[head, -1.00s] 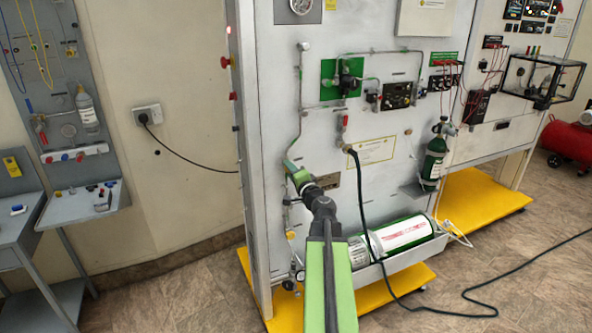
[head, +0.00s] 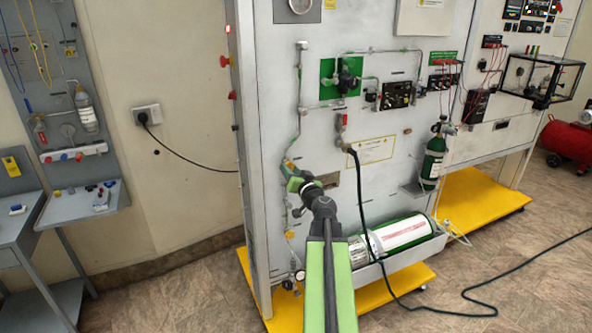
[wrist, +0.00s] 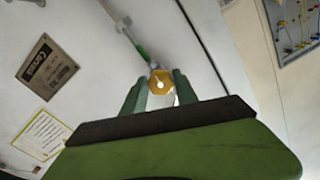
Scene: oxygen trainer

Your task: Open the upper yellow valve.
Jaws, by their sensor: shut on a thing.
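The upper yellow valve (wrist: 160,82) shows in the wrist view as a yellow knob with a pale mark, on a pipe with a green section against the grey panel. My gripper (wrist: 159,88) has its two green fingers on either side of the knob and is shut on it. In the head view my gripper (head: 289,169) reaches the pipe at the left of the panel and hides the valve. A lower yellow fitting (head: 290,234) shows on the same pipe line, below my gripper.
A green and white cylinder (head: 402,233) lies in a tray at the panel's foot. A black hose (head: 361,195) hangs right of my arm and runs along the floor. A panel post (head: 244,160) stands close on the left. The floor at left is clear.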

